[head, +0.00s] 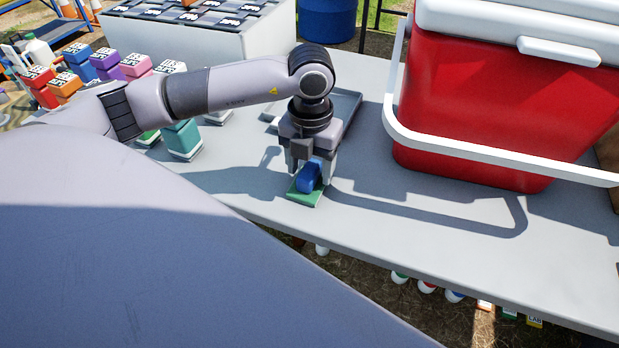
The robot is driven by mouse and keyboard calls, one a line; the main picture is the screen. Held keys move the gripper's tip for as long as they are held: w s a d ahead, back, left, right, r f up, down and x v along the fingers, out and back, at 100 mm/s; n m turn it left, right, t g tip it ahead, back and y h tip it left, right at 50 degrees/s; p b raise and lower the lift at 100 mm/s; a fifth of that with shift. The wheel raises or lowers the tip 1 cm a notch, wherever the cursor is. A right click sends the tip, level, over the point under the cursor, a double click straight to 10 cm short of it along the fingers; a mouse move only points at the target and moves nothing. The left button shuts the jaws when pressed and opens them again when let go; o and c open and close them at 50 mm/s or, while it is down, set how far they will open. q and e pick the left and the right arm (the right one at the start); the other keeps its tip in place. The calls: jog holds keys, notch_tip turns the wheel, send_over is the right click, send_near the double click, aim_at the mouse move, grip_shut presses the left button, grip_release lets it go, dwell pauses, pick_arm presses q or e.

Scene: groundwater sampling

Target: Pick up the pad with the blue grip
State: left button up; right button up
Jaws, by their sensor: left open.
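The pad (303,198) is a small green block lying on the grey table, with a rounded blue grip (309,176) standing up from it. My left gripper (312,178) points straight down over the pad. Its fingers are open, one on each side of the blue grip. I cannot tell whether the fingers touch the grip. The gripper hides part of the grip and the back of the pad. My right gripper is not in view.
A red cooler (480,120) with a white handle (500,151) stands on the table to the right. A grey tray (345,106) lies behind my gripper. Several coloured blocks, one teal (183,140), stand to the left. The table (420,240) is clear in front of the cooler.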

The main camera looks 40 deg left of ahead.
aim_at(311, 167)
pick_arm(q)
jog(key=shift+f, duration=0.35)
jog(key=c, duration=1)
jog(key=shift+c, duration=0.2)
jog(key=shift+r, duration=0.2)
notch_tip(311, 167, up, 20)
jog(key=p, duration=0.3)
jog(key=shift+f, duration=0.15)
